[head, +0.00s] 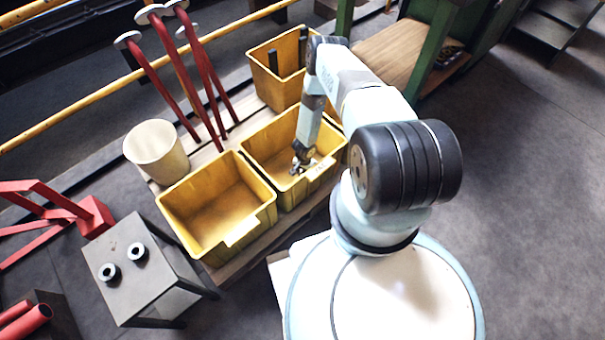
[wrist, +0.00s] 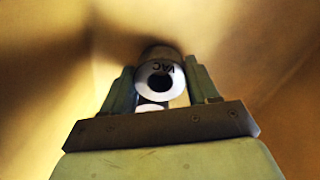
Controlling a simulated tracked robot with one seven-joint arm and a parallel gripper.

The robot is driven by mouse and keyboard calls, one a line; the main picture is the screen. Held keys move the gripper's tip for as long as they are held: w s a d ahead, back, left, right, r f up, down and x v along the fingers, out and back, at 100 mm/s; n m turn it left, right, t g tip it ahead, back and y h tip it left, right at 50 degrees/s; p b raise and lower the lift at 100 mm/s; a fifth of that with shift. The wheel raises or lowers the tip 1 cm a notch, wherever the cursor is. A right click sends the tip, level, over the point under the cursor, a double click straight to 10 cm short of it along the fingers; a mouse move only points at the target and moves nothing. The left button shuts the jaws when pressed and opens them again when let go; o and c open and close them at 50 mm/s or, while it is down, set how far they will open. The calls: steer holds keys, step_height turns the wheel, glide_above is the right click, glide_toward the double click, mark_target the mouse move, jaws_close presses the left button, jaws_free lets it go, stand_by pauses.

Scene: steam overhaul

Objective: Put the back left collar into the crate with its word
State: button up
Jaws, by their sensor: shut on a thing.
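My gripper (head: 299,163) reaches down into the middle yellow crate (head: 327,163). It is shut on a collar (wrist: 146,86), which shows in the wrist view as a white ring face with a dark hole and the letters "VAC". The collar sits between the two green fingers (wrist: 160,78), with crate walls around it. Whether it touches the crate floor I cannot tell. A pale label on the crate's front rim is too small to read. Two more dark collars with light tops, a left one (head: 109,272) and a right one (head: 137,252), stand on the small grey table.
An empty yellow crate (head: 177,205) stands left of the middle one, and another yellow crate (head: 262,70) with dark upright parts stands behind. A cream bucket (head: 157,150) and red levers (head: 195,75) stand at the back left. The small grey table (head: 150,290) is at front left.

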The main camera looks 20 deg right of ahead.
steer(key=shift+f, duration=0.35)
steer(key=shift+f, duration=0.25)
steer(key=o, duration=1.4)
steer(key=shift+o, duration=0.2)
steer(key=shift+r, duration=0.1)
step_height(320, 180, up, 12)
steer(key=shift+r, duration=0.15)
